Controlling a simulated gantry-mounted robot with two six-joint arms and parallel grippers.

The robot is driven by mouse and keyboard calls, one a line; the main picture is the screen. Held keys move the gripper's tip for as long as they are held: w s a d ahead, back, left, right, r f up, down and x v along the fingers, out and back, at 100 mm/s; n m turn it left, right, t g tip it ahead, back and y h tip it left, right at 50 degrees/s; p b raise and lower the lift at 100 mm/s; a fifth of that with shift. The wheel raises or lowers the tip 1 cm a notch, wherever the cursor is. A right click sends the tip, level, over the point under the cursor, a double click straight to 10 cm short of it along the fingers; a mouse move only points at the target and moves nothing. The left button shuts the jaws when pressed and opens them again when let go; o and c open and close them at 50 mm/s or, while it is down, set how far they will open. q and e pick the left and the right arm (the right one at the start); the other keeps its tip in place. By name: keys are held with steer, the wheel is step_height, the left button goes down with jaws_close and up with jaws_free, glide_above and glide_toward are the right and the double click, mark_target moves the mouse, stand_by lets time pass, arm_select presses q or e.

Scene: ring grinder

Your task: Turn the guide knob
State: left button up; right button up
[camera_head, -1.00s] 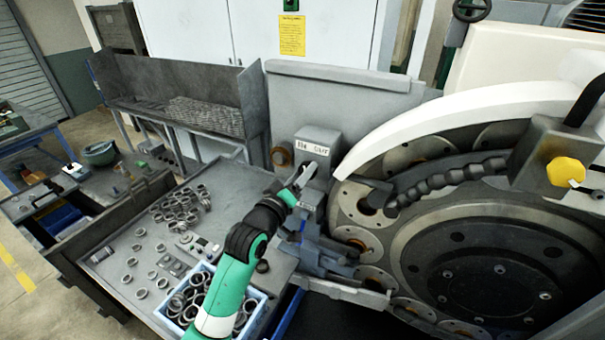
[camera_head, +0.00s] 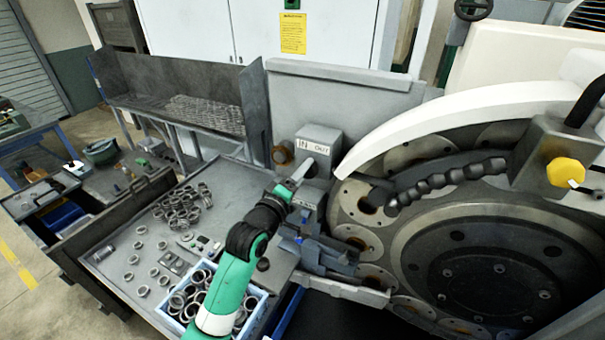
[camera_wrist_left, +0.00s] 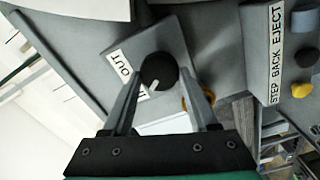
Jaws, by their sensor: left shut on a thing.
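The guide knob (camera_wrist_left: 158,70) is black and round with a white pointer line, seen in the left wrist view on a grey box marked OUT, with a partly hidden label end below. Its pointer faces down-left, towards that hidden end. My left gripper (camera_wrist_left: 164,82) has one finger on each side of the knob and is shut on it. In the head view my left gripper (camera_head: 301,170) reaches the front of the grey box (camera_head: 320,136), labelled IN and OUT, and hides the knob. My right gripper is not in view.
The large grinder wheel (camera_head: 480,270) stands close on the right. A table with loose rings (camera_head: 178,205) and a blue-white bin of rings (camera_head: 258,306) lies below my left arm. Black and yellow buttons (camera_wrist_left: 301,88) sit by the STEP BACK EJECT label.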

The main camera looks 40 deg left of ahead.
arm_select(q)
steer(key=o, duration=1.4)
steer(key=shift+c, duration=0.2)
steer(key=b+v, duration=0.1)
steer(key=v, duration=1)
steer(key=shift+s, duration=0.25)
steer(key=shift+d, duration=0.1)
